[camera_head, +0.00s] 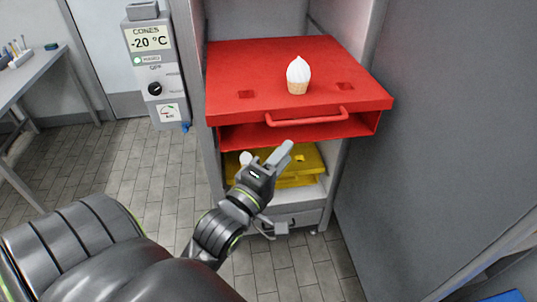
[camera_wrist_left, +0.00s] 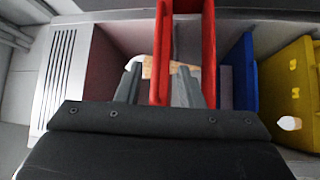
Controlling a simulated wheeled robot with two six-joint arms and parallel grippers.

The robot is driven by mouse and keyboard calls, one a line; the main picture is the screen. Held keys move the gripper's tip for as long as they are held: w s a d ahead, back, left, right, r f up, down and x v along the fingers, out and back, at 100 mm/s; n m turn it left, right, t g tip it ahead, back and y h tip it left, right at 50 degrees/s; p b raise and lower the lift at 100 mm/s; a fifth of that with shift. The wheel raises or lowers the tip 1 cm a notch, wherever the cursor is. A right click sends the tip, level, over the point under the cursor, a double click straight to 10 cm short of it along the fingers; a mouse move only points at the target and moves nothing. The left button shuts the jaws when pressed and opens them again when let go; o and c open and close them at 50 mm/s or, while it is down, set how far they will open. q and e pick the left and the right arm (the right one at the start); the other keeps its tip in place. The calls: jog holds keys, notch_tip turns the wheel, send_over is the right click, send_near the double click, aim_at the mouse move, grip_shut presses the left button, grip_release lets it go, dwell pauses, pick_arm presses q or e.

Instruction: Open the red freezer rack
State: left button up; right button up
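The red freezer rack (camera_head: 345,86) juts out of the cabinet front in the head view, with a white cone (camera_head: 298,76) upright on top. Its handle (camera_head: 308,117) runs along the front. My left gripper (camera_head: 281,153) is just below and left of the handle, appearing apart from it. In the left wrist view its fingers (camera_wrist_left: 160,90) are spread, with a red edge of the rack (camera_wrist_left: 161,45) between them. The cone (camera_wrist_left: 152,68) shows sideways behind. I cannot tell whether either finger touches red. My right gripper is out of view.
A yellow rack (camera_head: 313,166) sits lower in the cabinet; a blue rack (camera_wrist_left: 245,75) shows between red and yellow in the wrist view. A control panel (camera_head: 155,66) stands left of the cabinet. A grey wall (camera_head: 450,130) bounds the right. Floor is clear at left.

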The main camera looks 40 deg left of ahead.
pick_arm(q)
jog(key=s, duration=0.2)
jog(key=s+p, duration=0.1)
jog(key=s, duration=0.1)
jog(key=shift+s+d+f, duration=0.15)
jog(key=shift+s+f, duration=0.05)
jog(key=shift+s, duration=0.15)
dwell(0.3)
jog(key=w+a+f+m+g, duration=0.1)
jog(key=w+f+m+g, duration=0.1)
jog(key=f, duration=0.8)
jog(key=w+a+f+m+g, duration=0.1)
jog(key=f+m+g, duration=0.15)
jog(key=f, duration=0.85)
jog(key=s+f+m+g, duration=0.2)
jog(key=f, duration=0.8)
jog(key=s+f+m+g, duration=0.2)
jog(key=s+f+g, duration=0.1)
jog(key=f, duration=0.6)
jog(key=s+a+f+m+g, duration=0.1)
jog(key=s+f+m+g, duration=0.7)
jog(key=s+f, duration=1.5)
jog(key=s+g, duration=0.1)
jog(key=s, duration=0.3)
jog(key=shift+a, duration=0.15)
